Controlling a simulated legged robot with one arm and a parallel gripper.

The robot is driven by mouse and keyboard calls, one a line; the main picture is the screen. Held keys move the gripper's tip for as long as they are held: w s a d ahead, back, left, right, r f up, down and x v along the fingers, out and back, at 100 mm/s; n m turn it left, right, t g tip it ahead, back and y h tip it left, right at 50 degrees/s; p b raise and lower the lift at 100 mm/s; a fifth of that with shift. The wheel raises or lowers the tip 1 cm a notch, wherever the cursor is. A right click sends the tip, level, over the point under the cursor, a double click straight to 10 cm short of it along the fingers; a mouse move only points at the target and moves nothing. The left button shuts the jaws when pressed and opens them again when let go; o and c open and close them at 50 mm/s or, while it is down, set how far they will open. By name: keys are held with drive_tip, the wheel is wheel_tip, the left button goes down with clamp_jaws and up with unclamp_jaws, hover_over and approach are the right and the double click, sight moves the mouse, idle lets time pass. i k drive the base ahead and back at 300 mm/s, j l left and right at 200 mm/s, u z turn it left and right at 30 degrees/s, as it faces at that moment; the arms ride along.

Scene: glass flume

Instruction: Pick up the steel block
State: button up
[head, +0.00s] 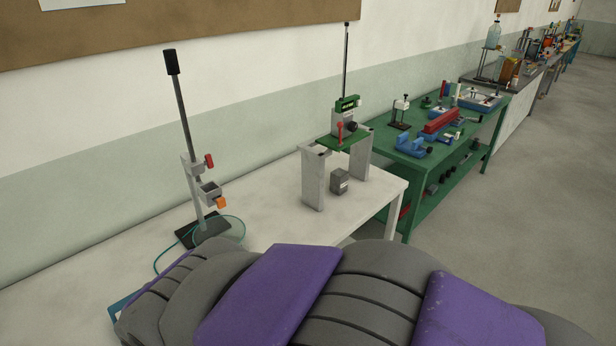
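A small grey block (339,181), which looks like the steel block, sits on the white table (268,233) in the head view. It stands at the front of a grey bridge-like stand (313,184), near the gap between its two legs. A pale mark shows on its side. My gripper is not visible. A large grey and purple part of my own body fills the bottom of the view and hides the near part of the table.
A tall rod stand with clamps (195,165) and a round glass dish (219,230) are left of the block. A green bench (413,178) with several tools stands beyond. Floor at right is clear.

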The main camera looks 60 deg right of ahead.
sight(339, 178)
drive_tip(key=z, duration=2.2)
drive_tip(key=i+l+z, duration=0.2)
drive_tip(key=i, duration=0.2)
drive_tip(key=i+l+z, duration=0.2)
drive_tip(key=i, duration=0.2)
drive_tip(key=i+l+z, duration=0.15)
drive_tip(key=i, duration=0.25)
